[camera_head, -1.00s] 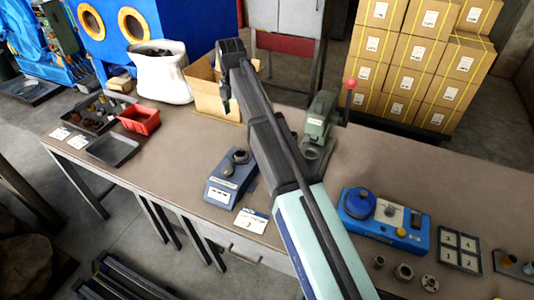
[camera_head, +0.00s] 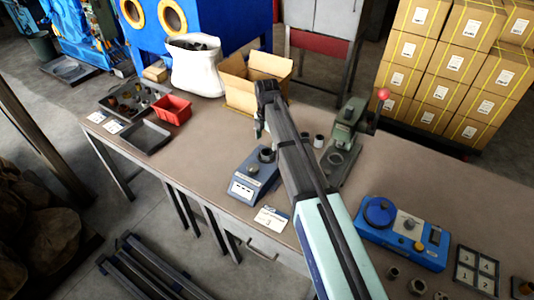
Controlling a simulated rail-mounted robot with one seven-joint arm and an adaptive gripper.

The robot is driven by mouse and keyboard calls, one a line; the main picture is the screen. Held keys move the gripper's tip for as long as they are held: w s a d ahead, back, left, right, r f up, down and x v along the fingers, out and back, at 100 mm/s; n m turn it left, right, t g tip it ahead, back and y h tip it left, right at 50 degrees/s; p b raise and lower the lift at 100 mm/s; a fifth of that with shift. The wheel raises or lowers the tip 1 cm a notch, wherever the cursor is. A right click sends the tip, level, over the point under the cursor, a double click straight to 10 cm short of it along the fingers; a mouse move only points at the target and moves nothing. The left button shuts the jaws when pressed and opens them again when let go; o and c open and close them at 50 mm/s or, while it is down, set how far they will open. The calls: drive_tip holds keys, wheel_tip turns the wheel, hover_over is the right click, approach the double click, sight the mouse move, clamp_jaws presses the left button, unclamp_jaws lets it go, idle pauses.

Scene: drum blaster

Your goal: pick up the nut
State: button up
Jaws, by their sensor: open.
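I cannot tell for certain which part is the nut. A dark ring-shaped part (camera_head: 266,155) sits on the blue-grey scale (camera_head: 242,186). Small metal parts, one a hexagonal-looking piece (camera_head: 417,286) and one a short cylinder (camera_head: 393,271), stand on the bench at the front right. Another small metal piece (camera_head: 318,141) stands behind my arm by the green press. My gripper (camera_head: 259,130) hangs in front of the cardboard box, just behind the scale in the picture. It is open and holds nothing visible. My arm hides part of the bench middle.
The green press (camera_head: 345,135) with a red knob stands right of my arm. A blue device (camera_head: 405,235) and a numbered tray (camera_head: 477,270) lie at right. An open cardboard box (camera_head: 240,92), white sack (camera_head: 195,68), red bin (camera_head: 173,108) and dark trays (camera_head: 145,137) fill the left.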

sight(268, 150)
drive_tip(key=shift+s+d+f+p, duration=0.15)
drive_tip(key=shift+f+p, duration=0.3)
drive_tip(key=shift+f, duration=0.15)
drive_tip(key=shift+f+p, duration=0.65)
drive_tip(key=shift+f, duration=1.35)
clamp_jaws()
drive_tip(key=shift+r, duration=0.15)
